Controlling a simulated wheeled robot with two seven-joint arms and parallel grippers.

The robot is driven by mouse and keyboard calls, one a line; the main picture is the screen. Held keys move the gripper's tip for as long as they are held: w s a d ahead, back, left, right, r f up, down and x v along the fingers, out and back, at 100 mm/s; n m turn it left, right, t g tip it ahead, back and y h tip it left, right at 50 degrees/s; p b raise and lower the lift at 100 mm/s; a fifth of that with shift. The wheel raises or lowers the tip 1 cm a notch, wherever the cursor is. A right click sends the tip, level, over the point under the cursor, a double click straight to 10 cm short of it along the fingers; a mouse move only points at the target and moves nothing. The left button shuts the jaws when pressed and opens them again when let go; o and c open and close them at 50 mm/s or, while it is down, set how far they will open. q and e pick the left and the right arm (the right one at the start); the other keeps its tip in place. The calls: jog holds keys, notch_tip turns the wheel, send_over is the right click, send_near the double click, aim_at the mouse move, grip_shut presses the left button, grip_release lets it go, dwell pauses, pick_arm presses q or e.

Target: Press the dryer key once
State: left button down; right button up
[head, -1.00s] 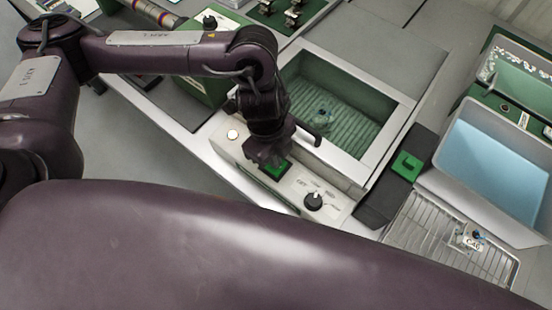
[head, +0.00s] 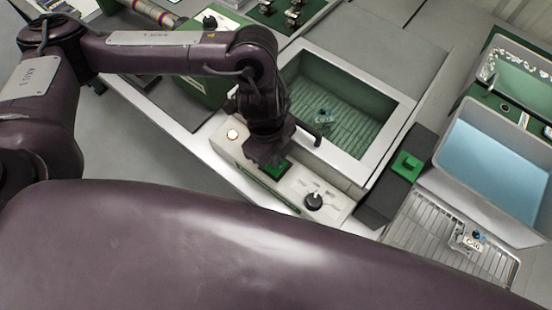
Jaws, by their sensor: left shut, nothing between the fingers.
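The dryer (head: 352,165) has a light panel in front of an open green-lined basin with a ribbed floor. On the panel is a green key (head: 277,170), partly covered by my left gripper (head: 264,162). The gripper is shut and empty, pointing down with its tips at or just over the key; I cannot tell whether they touch. To the right of the key is a black knob (head: 313,201) with small markings. To the left is a small round lit lamp (head: 233,134). My right gripper is not in view.
A small clear item (head: 323,118) lies in the basin. A dark block with a green key (head: 407,165) stands at right, beside a tub of blue liquid (head: 490,165) and a wire rack (head: 430,240) holding a tagged item (head: 470,241). A green box (head: 205,80) stands behind my left arm.

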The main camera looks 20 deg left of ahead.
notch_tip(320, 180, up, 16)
jog(key=p, duration=1.5)
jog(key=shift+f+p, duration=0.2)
jog(key=shift+p, duration=0.1)
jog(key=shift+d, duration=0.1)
